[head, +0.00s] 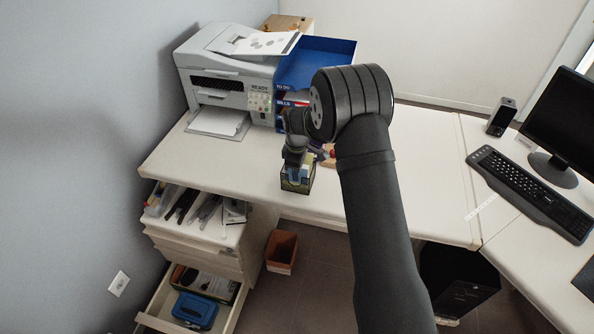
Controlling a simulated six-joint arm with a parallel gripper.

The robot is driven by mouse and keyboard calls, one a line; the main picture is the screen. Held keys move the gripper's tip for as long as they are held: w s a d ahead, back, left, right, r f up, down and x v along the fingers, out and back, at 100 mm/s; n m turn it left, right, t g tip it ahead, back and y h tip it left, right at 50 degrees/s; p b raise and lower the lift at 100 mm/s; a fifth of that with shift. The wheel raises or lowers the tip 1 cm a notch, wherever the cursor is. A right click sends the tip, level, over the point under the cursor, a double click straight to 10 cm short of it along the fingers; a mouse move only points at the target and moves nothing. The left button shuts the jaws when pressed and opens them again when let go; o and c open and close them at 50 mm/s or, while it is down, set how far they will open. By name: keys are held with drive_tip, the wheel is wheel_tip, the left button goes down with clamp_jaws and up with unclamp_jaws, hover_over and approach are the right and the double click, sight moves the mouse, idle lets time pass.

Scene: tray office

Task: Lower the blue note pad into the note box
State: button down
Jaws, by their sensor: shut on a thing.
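The note box (297,187) is a small dark-edged holder with greenish and yellow sides, standing at the front edge of the white desk. My gripper (294,165) points down directly over its opening and is shut on the blue note pad (293,173). Only a small light blue patch of the pad shows between the fingers and the box rim. The lower part of the pad looks to be inside the box walls, but I cannot tell how deep. My arm hides some of the desk behind.
A grey printer (228,72) and blue trays (316,62) stand behind. Small red and tan items (328,156) lie right of the box. Open drawers (200,215) sit below left, and a brown bin (281,251) stands on the floor. The desk (428,185) right of my arm is clear.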

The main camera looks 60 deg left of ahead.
drive_tip(key=c, duration=1.3)
unclamp_jaws()
drive_tip(key=shift+o, duration=0.2)
wheel_tip(320, 180, up, 17)
drive_tip(key=shift+r, duration=0.2)
wheel_tip(320, 180, down, 17)
drive_tip(key=shift+f, duration=0.1)
